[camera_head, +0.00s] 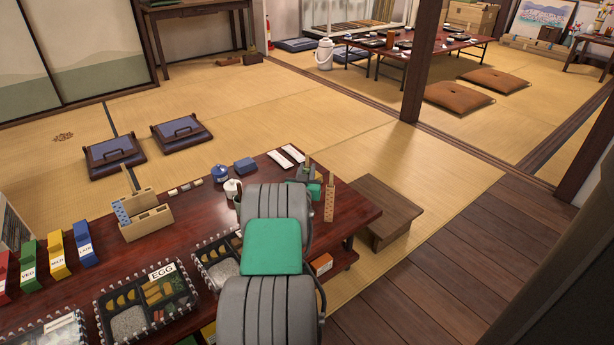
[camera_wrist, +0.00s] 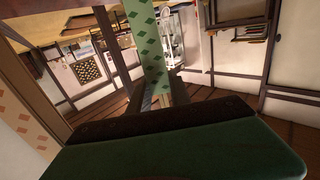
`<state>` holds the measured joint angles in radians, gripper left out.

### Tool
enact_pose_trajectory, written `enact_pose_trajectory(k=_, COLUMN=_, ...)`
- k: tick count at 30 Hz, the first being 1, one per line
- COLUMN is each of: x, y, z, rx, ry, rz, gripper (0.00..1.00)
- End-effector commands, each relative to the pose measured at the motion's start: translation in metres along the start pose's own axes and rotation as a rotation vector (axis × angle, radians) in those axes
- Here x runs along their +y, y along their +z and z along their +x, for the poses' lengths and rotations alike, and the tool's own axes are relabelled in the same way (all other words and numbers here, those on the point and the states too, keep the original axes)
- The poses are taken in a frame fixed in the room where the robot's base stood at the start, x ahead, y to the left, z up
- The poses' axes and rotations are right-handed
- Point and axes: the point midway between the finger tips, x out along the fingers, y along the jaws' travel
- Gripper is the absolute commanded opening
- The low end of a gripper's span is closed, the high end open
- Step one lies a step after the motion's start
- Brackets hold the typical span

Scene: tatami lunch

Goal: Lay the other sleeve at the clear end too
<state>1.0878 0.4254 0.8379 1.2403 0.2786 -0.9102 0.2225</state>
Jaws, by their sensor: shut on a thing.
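My gripper (camera_head: 308,182) is over the right end of the dark red table (camera_head: 352,212), partly hidden behind my arm. It is shut on a green sleeve with darker diamonds (camera_wrist: 150,45), which fills the middle of the wrist view; only a small green part (camera_head: 315,191) shows in the head view. A pale upright piece with orange diamonds (camera_head: 329,205) is close beside my gripper, and a similar pattern shows at the wrist view's left edge (camera_wrist: 20,122). I cannot tell whether that piece touches the table. Two white slips (camera_head: 286,156) lie flat at the far edge.
A white teapot (camera_head: 233,188), a blue pot (camera_head: 221,174) and a blue box (camera_head: 245,165) stand left of my gripper. Bento boxes, one marked EGG (camera_head: 150,308), fill the near side. A wooden holder (camera_head: 146,222) stands further left. A low stool (camera_head: 385,215) is beside the right end.

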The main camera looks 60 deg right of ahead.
Motion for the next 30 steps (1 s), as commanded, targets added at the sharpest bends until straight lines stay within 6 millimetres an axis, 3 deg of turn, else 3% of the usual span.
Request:
enact_pose_trajectory(k=10, x=-0.0002, y=0.0043, z=0.0003, rx=0.003, ry=0.0, rz=0.0, gripper=0.0)
enact_pose_trajectory(k=11, x=-0.0002, y=0.0045, z=0.0004, rx=0.003, ry=0.0, rz=0.0, gripper=0.25)
enact_pose_trajectory(k=18, x=-0.0001, y=0.004, z=0.0003, rx=0.004, ry=0.0, rz=0.0, gripper=0.45)
enact_pose_trajectory(k=28, x=-0.0001, y=-0.0011, z=0.0003, rx=0.005, ry=0.0, rz=0.0, gripper=0.46)
enact_pose_trajectory(k=30, x=-0.0002, y=0.0, z=-0.0085, rx=0.002, ry=0.003, rz=-0.002, gripper=0.46)
